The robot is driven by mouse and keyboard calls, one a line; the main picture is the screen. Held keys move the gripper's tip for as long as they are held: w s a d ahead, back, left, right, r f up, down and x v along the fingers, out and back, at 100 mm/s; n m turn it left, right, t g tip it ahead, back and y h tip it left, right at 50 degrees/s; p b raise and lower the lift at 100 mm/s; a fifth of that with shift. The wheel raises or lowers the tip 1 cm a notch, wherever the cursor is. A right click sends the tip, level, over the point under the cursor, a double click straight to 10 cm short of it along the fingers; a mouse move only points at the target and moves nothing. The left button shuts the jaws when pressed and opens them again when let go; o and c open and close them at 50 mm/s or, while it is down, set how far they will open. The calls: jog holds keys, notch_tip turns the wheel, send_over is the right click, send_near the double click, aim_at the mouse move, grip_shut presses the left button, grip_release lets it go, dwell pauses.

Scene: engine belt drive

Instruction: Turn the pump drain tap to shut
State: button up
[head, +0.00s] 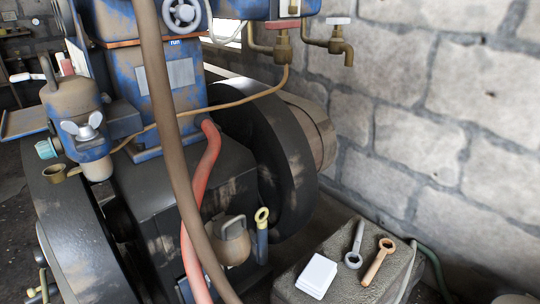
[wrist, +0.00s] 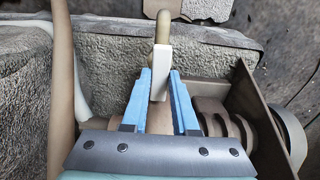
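In the wrist view, the two blue fingers of my gripper (wrist: 161,84) stand apart, pointing up the picture. A pale, flat-sided lever piece (wrist: 160,72) with a tan rounded rod (wrist: 163,27) at its far end lies between the fingertips. It looks like a tap handle, but I cannot be sure that it is the pump drain tap. The fingers lie close along both its sides; whether they press on it I cannot tell. A brown rounded body shows between the fingers below it. My gripper does not show in the head view, and I cannot pick out the drain tap there.
A ribbed cylindrical part (wrist: 212,122) and a brown plate (wrist: 258,115) stand close right of the fingers. In the head view, a flywheel (head: 268,150), a red hose (head: 205,165) and a stone block (head: 345,250) with tools lie around the blue engine.

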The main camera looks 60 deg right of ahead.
grip_shut()
jog(key=shift+r+m+p, duration=0.1)
jog(key=shift+m+p, duration=0.3)
jog(key=shift+r+m+p, duration=0.1)
jog(key=shift+m+p, duration=0.75)
jog(key=shift+m, duration=0.05)
jog(key=m+p, duration=0.3)
jog(key=m, duration=0.2)
jog(key=m+p, duration=0.2)
jog(key=m, duration=0.4)
jog(key=shift+f+m+p, duration=0.2)
jog(key=shift+m+p, duration=0.35)
jog(key=shift+m, duration=1.65)
